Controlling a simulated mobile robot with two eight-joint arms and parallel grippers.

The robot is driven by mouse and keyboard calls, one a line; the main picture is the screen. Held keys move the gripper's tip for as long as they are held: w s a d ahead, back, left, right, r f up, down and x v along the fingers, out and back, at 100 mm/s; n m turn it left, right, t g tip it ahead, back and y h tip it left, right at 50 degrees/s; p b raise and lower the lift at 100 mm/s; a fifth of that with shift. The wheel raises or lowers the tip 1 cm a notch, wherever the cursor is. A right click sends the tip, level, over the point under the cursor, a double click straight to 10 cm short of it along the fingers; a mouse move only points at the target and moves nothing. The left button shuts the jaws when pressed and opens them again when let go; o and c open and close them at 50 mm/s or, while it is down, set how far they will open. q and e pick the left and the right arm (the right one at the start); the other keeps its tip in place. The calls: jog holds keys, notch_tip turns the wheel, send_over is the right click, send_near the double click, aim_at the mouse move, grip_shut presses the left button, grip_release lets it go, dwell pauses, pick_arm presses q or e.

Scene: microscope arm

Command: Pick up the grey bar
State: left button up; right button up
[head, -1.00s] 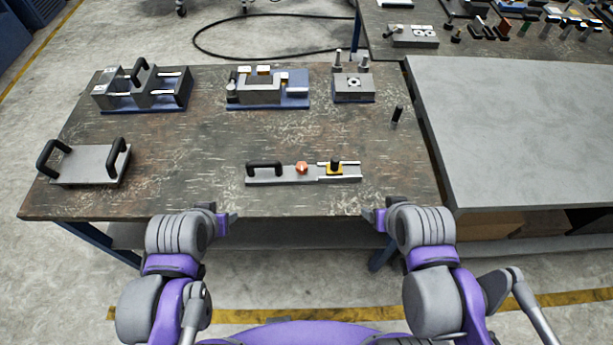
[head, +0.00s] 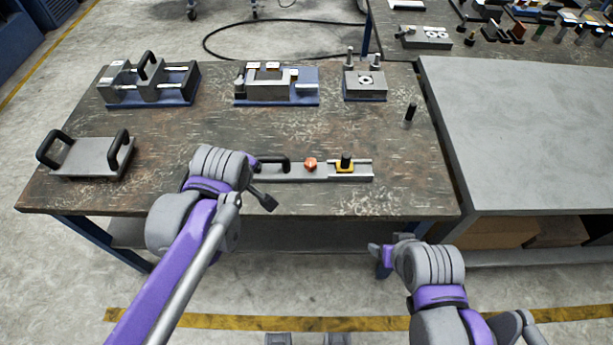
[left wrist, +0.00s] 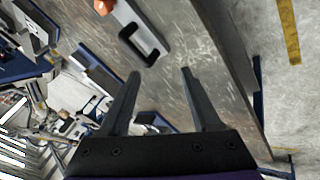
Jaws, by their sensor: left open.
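The grey bar (head: 292,173) lies near the front edge of the worn dark table. It has a black handle at its left end, a red knob (head: 310,164) near the middle and a yellow-and-black piece (head: 346,165) at its right end. In the left wrist view the handle end of the bar (left wrist: 126,18) shows at the top. My left gripper (head: 263,180) is open and empty, close beside the handle end; it also shows in the left wrist view (left wrist: 161,72), with the handle ahead of its fingers. My right gripper (head: 374,254) is off the table's front edge; its jaw opening is unclear.
A grey plate with two black handles (head: 85,157) lies at the left. Fixtures on blue bases stand along the back, including a clamp block (head: 275,85). A black pin (head: 410,113) stands at the right. The table's middle is clear.

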aim_at(277, 159)
pick_arm(q)
jog(key=w+d+f+n+b, duration=0.1)
jog(key=w+f+n, duration=0.1)
jog(key=w, duration=0.1)
jog(key=w+d+f+n+b, duration=0.1)
jog(key=w+d+f+n, duration=0.1)
jog(key=w, duration=0.2)
jog(key=w+d+f+n+b, duration=0.1)
jog(key=w+f+n, duration=0.1)
jog(key=w, duration=0.1)
jog(key=shift+w+d+f+n, duration=0.25)
jog(key=shift+d+f+n, duration=0.05)
jog(key=shift+d+f, duration=0.1)
jog(key=x, duration=0.6)
jog(key=shift+a+r, duration=0.1)
grip_shut()
pick_arm(e)
jog(key=f, duration=0.3)
jog(key=s+f, duration=0.1)
jog(key=f, duration=0.1)
